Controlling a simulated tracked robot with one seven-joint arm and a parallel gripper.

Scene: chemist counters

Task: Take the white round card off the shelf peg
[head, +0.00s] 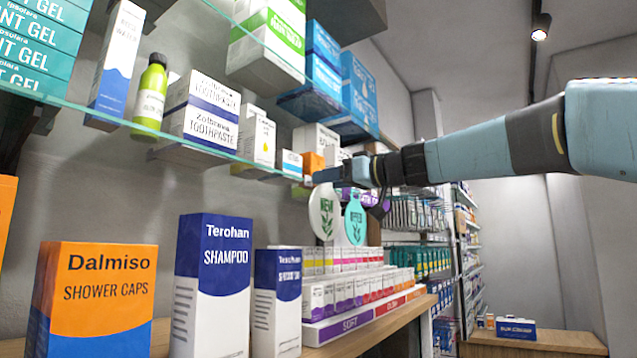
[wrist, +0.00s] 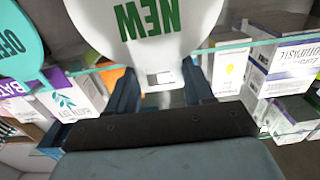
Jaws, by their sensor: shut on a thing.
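The white round card (head: 324,214) with green "NEW" lettering hangs below the glass shelf edge in the head view. It fills the top middle of the wrist view (wrist: 150,35), its lettering upside down. My gripper (head: 318,178) is at the card's top edge, level with the shelf. In the wrist view my gripper (wrist: 160,82) has its dark fingers on either side of the card's narrow top tab, shut on it. The shelf peg is not clearly visible; I cannot tell whether the card is still on it.
A teal round card (head: 355,220) hangs close beside the white one. The glass shelf (head: 200,158) carries toothpaste boxes (head: 202,110) and a green bottle (head: 150,95). Small cartons (head: 345,290) and a shampoo box (head: 212,285) stand on the counter below. Open room lies to the right.

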